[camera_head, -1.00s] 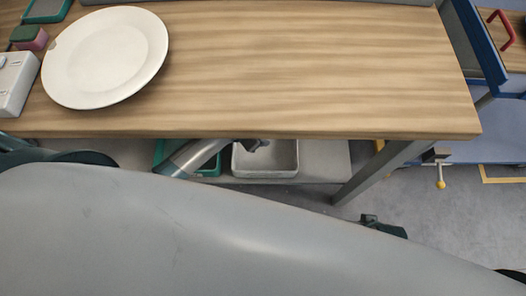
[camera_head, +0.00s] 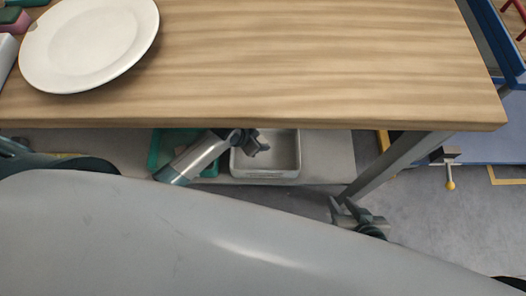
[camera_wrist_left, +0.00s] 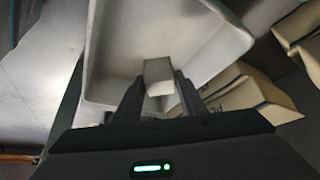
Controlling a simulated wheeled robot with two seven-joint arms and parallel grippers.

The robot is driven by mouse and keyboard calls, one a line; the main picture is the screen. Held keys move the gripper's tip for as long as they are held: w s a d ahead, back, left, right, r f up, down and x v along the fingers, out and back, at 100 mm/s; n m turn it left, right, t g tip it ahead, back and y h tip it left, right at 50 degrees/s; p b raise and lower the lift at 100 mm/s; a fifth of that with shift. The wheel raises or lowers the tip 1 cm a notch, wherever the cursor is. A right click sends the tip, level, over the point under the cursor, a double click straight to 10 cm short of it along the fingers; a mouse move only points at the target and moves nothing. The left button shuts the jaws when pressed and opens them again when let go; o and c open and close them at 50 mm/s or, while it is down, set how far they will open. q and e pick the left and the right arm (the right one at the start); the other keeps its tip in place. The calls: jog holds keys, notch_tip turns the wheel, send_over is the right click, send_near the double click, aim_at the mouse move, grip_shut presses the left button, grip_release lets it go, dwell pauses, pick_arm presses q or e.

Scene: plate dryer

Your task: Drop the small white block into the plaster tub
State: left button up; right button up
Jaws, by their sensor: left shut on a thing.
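The small white block (camera_wrist_left: 158,72) shows in the left wrist view between the two fingertips of my left gripper (camera_wrist_left: 160,84), which is shut on it. The plaster tub, a pale grey open rectangular tub (camera_head: 265,174), stands on the low shelf under the table; it also fills the upper middle of the left wrist view (camera_wrist_left: 115,55). In the head view my left gripper (camera_head: 260,146) is over the tub's back left part, and the block cannot be made out there. My right gripper (camera_head: 358,214) is right of the tub by the table leg, away from it; its jaw opening is unclear.
The wooden table top (camera_head: 330,60) overhangs the shelf, with a white plate (camera_head: 90,45) on it. A green tray (camera_head: 165,150) stands left of the tub. Tan bags (camera_wrist_left: 235,92) lie beside the tub in the wrist view. A grey table leg (camera_head: 395,170) is on the right.

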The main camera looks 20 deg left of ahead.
pick_arm(q)
jog(key=o, duration=1.2)
jog(key=shift+c, duration=0.2)
jog(key=shift+r, duration=0.1)
jog(key=shift+s+a+r, duration=0.15)
jog(key=shift+s+r, duration=0.1)
jog(key=shift+r, duration=0.25)
jog(key=p+v, duration=0.4)
jog(key=v, duration=1.2)
pick_arm(e)
jog(key=s+d+g+h, duration=0.2)
jog(key=s+d+g, duration=0.1)
jog(key=d, duration=0.2)
jog(key=shift+s+d+f, duration=0.2)
jog(key=shift+f, duration=0.15)
